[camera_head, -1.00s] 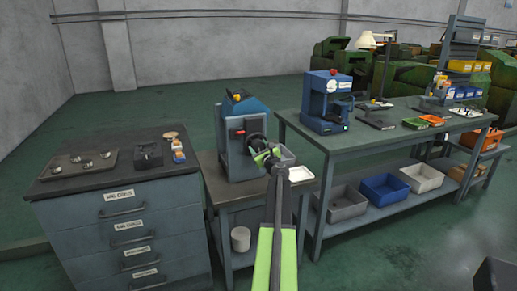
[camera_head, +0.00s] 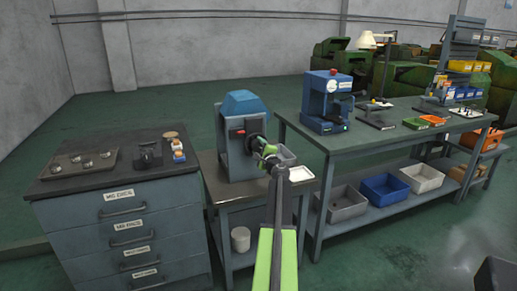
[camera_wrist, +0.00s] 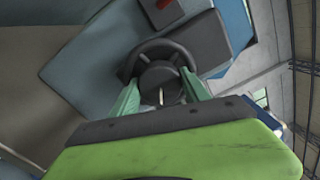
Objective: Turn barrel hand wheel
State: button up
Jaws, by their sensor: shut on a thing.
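The barrel hand wheel (camera_wrist: 135,62) is a dark ring with a round hub, on the right side of a blue-grey machine (camera_head: 235,150) on a small stand. In the wrist view my gripper (camera_wrist: 165,97) reaches up to the wheel with a green finger on each side of its hub, shut on the wheel. The near part of the rim is hidden by the fingers and my green wrist. In the head view the wheel (camera_head: 257,141) is partly covered by my gripper (camera_head: 268,157).
A grey tray (camera_head: 284,157) and a white tray (camera_head: 301,173) sit close to my gripper. A drawer cabinet (camera_head: 120,222) stands left, and a long workbench (camera_head: 400,128) with a blue press (camera_head: 326,100) stands right. A white cylinder (camera_head: 240,239) is on the lower shelf.

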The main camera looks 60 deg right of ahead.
jog(key=n, duration=0.6)
jog(key=shift+n, duration=0.3)
jog(key=n, duration=0.5)
jog(key=shift+n, duration=0.3)
jog(key=n, duration=0.6)
jog(key=shift+s, duration=0.1)
jog(key=n, duration=0.5)
jog(key=shift+n+y, duration=0.3)
jog(key=o, duration=1.4)
jog(key=shift+c, duration=0.2)
